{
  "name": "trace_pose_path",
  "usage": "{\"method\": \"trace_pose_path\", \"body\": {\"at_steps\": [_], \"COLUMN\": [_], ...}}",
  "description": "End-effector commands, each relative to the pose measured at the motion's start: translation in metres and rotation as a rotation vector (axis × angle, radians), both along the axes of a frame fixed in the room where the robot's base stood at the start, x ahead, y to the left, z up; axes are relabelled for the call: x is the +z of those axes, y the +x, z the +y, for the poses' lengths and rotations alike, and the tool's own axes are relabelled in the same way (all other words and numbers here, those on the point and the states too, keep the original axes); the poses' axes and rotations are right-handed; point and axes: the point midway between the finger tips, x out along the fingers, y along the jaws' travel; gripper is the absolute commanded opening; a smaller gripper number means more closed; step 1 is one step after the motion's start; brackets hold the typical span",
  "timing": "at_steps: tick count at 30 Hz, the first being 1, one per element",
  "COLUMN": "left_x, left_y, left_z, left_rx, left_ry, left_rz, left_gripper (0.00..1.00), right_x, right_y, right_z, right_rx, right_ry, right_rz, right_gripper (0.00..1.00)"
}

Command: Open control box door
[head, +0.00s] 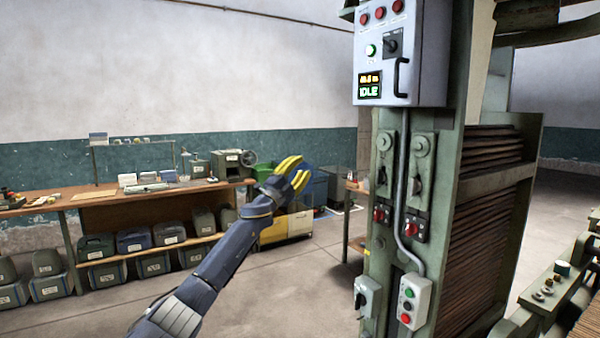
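The grey control box (427,55) is mounted high on the green machine column, right of the middle in the head view. Its front door (384,60) looks shut and carries a black handle (402,77) at its lower right. The door also has red lamps, a green button, a black switch and a small display reading IDLE. My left gripper (304,169) has yellow fingers spread apart with nothing between them. It is left of and lower than the box in the picture, clear of the handle. My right gripper is not in view.
The machine column (440,190) carries levers, a conduit and a lower push-button box (414,302). A workbench (150,196) with tools and bins stands along the back wall at left. A rail with small parts (548,293) is at lower right. Open floor lies between the bench and column.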

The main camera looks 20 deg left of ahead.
Motion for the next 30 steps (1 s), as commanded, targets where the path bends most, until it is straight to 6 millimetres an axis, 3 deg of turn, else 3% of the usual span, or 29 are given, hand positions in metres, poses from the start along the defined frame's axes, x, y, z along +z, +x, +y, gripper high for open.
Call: {"method": "trace_pose_path", "body": {"at_steps": [6, 24, 27, 30], "left_x": [-0.010, -0.013, -0.028, -0.081], "left_y": [0.001, 0.004, 0.016, 0.028], "left_z": [0.000, 0.006, 0.031, 0.044], "left_rx": [-0.001, 0.018, 0.057, 0.082], "left_ry": [-0.001, -0.022, -0.113, -0.204], "left_rz": [0.011, 0.024, 0.078, 0.168], "left_gripper": [0.33, 0.33, 0.33, 0.33], "right_x": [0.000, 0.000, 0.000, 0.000], "right_y": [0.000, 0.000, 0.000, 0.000], "right_z": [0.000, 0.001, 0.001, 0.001], "right_rx": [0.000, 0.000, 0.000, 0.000], "right_ry": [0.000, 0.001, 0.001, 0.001], "right_rz": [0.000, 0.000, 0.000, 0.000], "right_gripper": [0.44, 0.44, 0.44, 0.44]}}
